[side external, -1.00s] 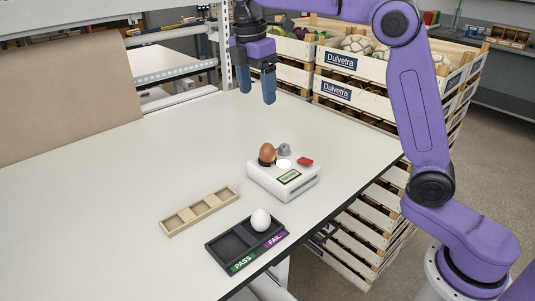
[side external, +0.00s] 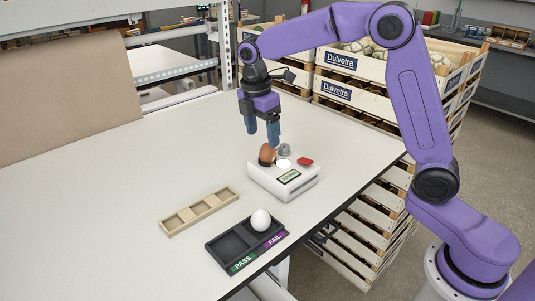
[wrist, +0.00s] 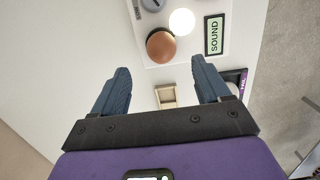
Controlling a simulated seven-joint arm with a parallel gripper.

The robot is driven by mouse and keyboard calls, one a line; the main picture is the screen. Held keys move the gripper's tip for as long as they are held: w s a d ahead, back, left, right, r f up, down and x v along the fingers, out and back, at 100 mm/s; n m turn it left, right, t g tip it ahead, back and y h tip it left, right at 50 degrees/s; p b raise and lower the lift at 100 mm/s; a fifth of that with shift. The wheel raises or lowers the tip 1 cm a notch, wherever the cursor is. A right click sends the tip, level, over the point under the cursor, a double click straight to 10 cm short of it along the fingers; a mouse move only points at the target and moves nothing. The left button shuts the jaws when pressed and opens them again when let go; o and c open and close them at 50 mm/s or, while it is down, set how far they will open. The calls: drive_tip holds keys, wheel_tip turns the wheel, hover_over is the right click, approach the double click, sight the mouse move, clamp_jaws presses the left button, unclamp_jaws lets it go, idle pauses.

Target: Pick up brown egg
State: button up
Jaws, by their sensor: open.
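The brown egg (side external: 267,153) sits upright in a dark cup on the white testing device (side external: 296,187). In the wrist view the egg (wrist: 161,46) lies beyond the fingertips, a little left of the middle between them. My gripper (side external: 262,140) is open and empty, with its fingers pointing down just above and beside the egg. From the side I cannot tell whether a finger touches it. In the wrist view the two blue fingers (wrist: 159,75) are wide apart with nothing between them. The device's display (wrist: 213,35) reads SOUND.
A black tray (side external: 229,256) marked PASS and FAIL stands near the front edge, with a white egg (side external: 261,220) in its FAIL side. An empty beige tray (side external: 185,225) lies left of it. The device carries a grey knob (side external: 284,149) and a red button (side external: 305,161). Crates (side external: 350,95) stand behind.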

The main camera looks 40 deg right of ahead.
sight(267, 144)
drive_tip(key=f, duration=0.2)
drive_tip(key=d+f, duration=0.1)
drive_tip(key=f, duration=0.1)
drive_tip(key=shift+s+d, duration=0.1)
drive_tip(key=shift+s, duration=0.1)
drive_tip(key=shift+d+f, duration=0.1)
drive_tip(key=shift+f, duration=0.5)
drive_tip(key=c, duration=0.9)
